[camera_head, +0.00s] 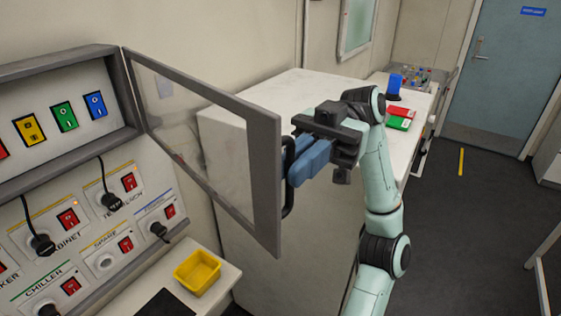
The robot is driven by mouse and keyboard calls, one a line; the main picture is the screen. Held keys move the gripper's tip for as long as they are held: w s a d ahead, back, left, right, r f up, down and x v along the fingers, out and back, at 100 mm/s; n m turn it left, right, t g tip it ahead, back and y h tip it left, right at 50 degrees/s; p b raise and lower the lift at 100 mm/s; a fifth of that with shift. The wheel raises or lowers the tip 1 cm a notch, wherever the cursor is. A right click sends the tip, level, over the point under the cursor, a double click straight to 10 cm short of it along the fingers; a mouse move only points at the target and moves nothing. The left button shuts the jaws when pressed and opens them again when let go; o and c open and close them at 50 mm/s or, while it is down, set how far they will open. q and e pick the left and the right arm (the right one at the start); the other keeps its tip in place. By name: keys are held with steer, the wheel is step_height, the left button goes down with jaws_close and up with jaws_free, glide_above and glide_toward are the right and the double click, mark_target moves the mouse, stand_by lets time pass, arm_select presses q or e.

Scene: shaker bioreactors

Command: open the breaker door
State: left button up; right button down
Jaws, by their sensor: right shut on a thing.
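The breaker door (262,165) is a clear panel in a grey frame, hinged at its left edge on the breaker box (66,58). It stands swung well out from the box, so the coloured switches inside show. A black handle (287,212) is on the door's free edge. My right gripper (299,163) has blue fingers and is shut on the handle; the fingers hide part of it. My left gripper is not in view.
A panel with red switches and black plugs (42,244) is below the box. A yellow bin (197,271) sits on a small white shelf. A large white cabinet (250,93) stands behind the door and my right arm. Dark floor (450,230) is open at the right.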

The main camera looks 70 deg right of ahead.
stand_by(0.3)
steer(key=c, duration=1.2)
jaws_free()
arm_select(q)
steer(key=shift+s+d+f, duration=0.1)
